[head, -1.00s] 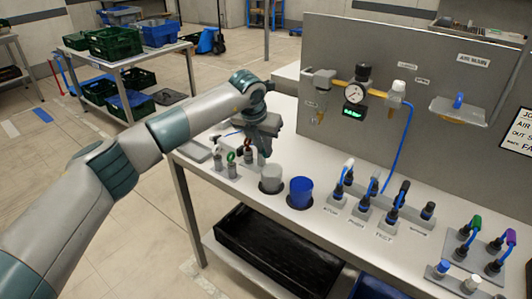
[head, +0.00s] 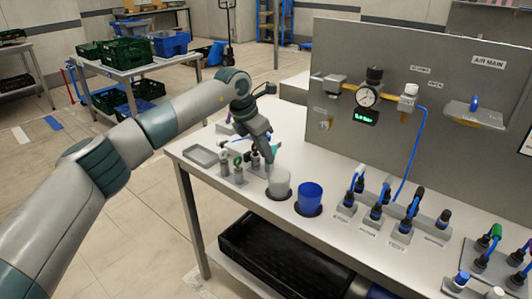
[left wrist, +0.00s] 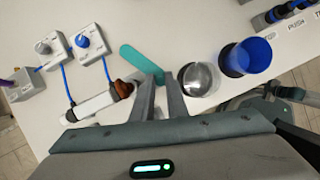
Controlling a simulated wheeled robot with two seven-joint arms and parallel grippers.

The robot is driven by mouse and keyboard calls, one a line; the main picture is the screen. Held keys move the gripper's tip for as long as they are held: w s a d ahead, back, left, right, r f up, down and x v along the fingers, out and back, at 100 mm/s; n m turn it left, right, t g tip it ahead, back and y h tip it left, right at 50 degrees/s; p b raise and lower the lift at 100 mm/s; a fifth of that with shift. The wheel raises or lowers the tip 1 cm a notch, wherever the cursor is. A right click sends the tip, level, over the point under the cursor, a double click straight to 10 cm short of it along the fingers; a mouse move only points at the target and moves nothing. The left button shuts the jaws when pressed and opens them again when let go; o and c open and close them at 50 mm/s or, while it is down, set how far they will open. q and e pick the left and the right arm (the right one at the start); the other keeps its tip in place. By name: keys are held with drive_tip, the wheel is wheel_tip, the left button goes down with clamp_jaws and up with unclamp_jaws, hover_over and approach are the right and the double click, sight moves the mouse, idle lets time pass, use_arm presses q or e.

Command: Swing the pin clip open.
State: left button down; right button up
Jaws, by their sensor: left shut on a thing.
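My left gripper (head: 271,160) is over the near-left part of the bench, beside the small fittings and behind the clear cup. In the left wrist view its two fingers (left wrist: 164,86) are close together, with a teal strip (left wrist: 141,60) at their tips, reaching up and left. I cannot tell for sure whether this strip is the pin clip. A brown-ended piece (left wrist: 124,88) on a white holder (left wrist: 92,106) lies just left of the fingers. In the head view a fitting with a green ring (head: 238,161) stands left of the gripper. My right gripper is not in view.
A clear cup (head: 279,183) and a blue cup (head: 309,200) stand close to the gripper. A grey tray (head: 200,155) lies at the bench's left corner. An upright panel with a gauge (head: 367,96) stands behind. Hose fittings (head: 376,213) fill the right.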

use_arm(q)
drive_tip(key=shift+r, duration=0.1)
drive_tip(key=c, duration=1.7)
unclamp_jaws()
drive_tip(key=shift+c, duration=0.2)
